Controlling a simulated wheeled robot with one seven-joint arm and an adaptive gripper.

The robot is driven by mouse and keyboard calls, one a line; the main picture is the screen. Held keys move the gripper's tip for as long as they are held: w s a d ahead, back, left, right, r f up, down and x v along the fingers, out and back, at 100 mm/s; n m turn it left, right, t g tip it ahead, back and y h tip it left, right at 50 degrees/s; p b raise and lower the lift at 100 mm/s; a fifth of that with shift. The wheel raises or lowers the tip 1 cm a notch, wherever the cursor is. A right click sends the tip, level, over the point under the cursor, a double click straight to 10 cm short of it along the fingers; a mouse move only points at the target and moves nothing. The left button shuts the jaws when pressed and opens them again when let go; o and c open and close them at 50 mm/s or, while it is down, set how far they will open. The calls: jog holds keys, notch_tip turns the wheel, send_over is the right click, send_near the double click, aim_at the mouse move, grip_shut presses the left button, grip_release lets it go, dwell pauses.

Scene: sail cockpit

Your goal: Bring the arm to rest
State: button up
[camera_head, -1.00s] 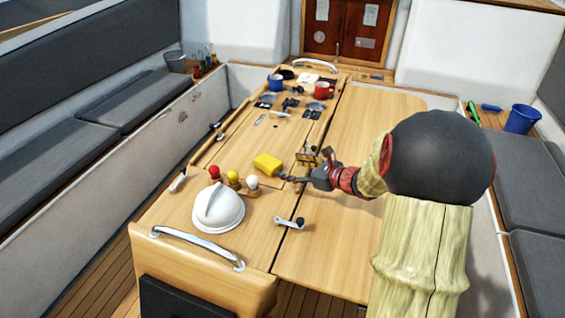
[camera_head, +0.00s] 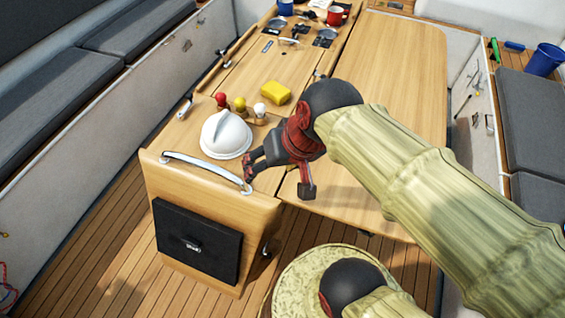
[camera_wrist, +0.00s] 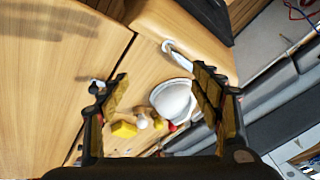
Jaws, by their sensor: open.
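My gripper (camera_head: 270,172) hangs above the near end of the wooden table, to the right of a white dome-shaped thing (camera_head: 226,134). In the wrist view my gripper (camera_wrist: 165,90) has its two fingers wide apart with nothing between them touching either one. My arm reaches in from the lower right in the head view, bent at the elbow. A yellow block (camera_head: 275,93) lies on the table apart from the gripper.
Red, yellow and white knobs (camera_head: 240,104) stand beside the dome. A metal handle (camera_head: 205,169) runs along the table's near edge. Blue (camera_head: 286,7) and red (camera_head: 337,15) mugs stand at the far end. The table's right leaf (camera_head: 400,70) is clear.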

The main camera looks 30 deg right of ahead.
jog(key=d+r+n, duration=0.1)
jog(key=s+n+h, duration=0.1)
jog(key=n, duration=0.1)
jog(key=shift+s+d+r+t, duration=0.3)
jog(key=shift+d+r+t, duration=0.05)
jog(key=shift+t, duration=0.05)
dwell(1.0)
